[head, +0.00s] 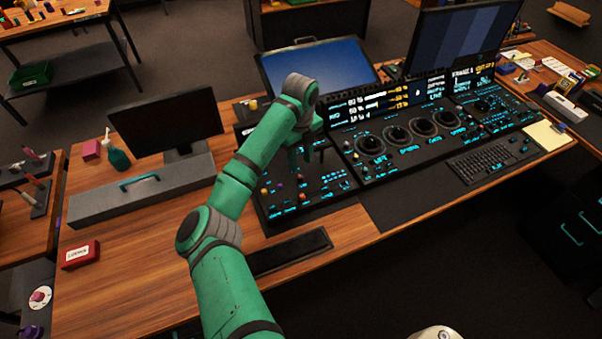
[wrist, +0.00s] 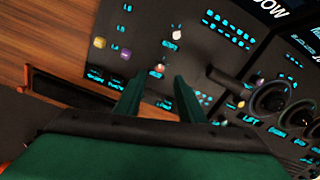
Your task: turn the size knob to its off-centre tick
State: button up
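My gripper (head: 307,158) hangs over the left panel section (head: 330,200) in the head view. In the wrist view its two green fingers (wrist: 159,82) are apart with nothing between them that I can see held. An orange-pink knob (wrist: 160,68) shows just past the fingertips, in line with the gap. A white knob (wrist: 176,35) lies farther up, and a purple knob (wrist: 125,53) and a yellow knob (wrist: 99,42) lie to the left. The labels are too blurred to tell which one is the size knob, and its tick cannot be made out.
Several large dark round trackball rings (head: 397,136) lie on the middle panel, to the right. A tilted blue screen (head: 318,66) stands behind the arm. A dark monitor (head: 166,120) and a grey case (head: 140,190) stand at left. Bare wooden desk (head: 130,260) lies in front.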

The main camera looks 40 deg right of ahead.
aim_at(301, 176)
jog(key=f, duration=0.6)
jog(key=shift+w+f, duration=0.2)
jog(key=shift+a+f, duration=0.2)
jog(key=shift+f, duration=0.1)
jog(key=shift+s+d, duration=0.3)
jog(key=shift+d, duration=0.1)
jog(key=shift+w+a, duration=0.1)
jog(key=shift+a, duration=0.05)
grip_shut()
